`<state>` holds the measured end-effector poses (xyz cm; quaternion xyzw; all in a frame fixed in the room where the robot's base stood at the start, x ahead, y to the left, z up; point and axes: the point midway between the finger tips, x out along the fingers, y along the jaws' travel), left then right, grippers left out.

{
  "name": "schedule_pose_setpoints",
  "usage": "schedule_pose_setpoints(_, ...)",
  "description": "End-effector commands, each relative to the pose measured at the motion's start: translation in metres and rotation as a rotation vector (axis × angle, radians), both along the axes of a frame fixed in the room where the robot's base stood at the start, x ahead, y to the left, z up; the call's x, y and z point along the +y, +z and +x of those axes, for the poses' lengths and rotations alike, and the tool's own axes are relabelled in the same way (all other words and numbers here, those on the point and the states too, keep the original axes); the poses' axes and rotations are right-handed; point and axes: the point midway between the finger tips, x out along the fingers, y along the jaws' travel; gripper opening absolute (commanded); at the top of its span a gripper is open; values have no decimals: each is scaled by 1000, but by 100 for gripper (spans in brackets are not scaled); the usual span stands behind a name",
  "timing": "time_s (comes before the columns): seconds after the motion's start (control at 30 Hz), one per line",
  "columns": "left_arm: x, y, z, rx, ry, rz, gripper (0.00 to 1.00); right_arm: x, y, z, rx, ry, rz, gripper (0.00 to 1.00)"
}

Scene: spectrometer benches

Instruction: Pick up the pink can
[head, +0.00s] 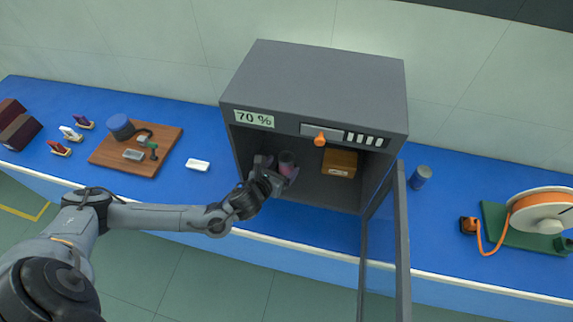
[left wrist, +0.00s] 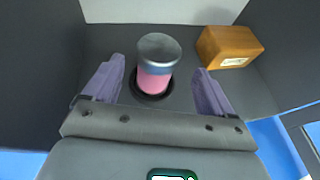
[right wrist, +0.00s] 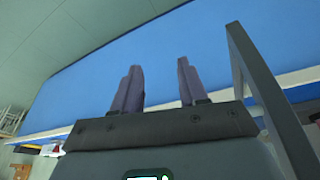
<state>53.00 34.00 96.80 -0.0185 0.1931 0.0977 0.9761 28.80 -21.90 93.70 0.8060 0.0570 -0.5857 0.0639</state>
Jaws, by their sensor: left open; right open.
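The pink can (left wrist: 155,80) has a grey lid and a bluish band. It stands upright on a dark round base inside the grey cabinet (head: 318,75). In the head view the can (head: 287,163) is at the left of the cabinet's interior. My left gripper (head: 279,171) reaches in through the open front. In the left wrist view its fingers (left wrist: 158,85) are open, one on each side of the can, with gaps to both. My right gripper (right wrist: 158,85) is open and empty, over the blue bench. It does not show in the head view.
An orange-brown box (head: 340,162) sits right of the can in the cabinet. The open cabinet door (head: 402,230) juts forward on the right. A wooden board (head: 115,157) with items is at left.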

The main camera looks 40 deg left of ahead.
Motion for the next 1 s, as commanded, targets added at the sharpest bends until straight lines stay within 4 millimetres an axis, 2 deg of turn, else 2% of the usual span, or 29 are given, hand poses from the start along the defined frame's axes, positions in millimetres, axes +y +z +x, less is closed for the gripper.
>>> schedule_pose_setpoints(0.27, 4, -5, 16, 1, 0, -1, 85, 1, 0, 0, 0, -4, 7, 43)
schedule_pose_setpoints(0.63, 15, -16, 56, 0, 2, -1, 85, 2, 0, 0, 0, -4, 7, 43)
schedule_pose_setpoints(0.97, 16, -19, 61, 2, 1, -2, 85, 0, 0, 0, 1, 1, 0, 43)
schedule_pose_setpoints(1.0, 16, -18, 61, 2, 1, -2, 82, 0, 0, 0, 1, 2, -2, 43)
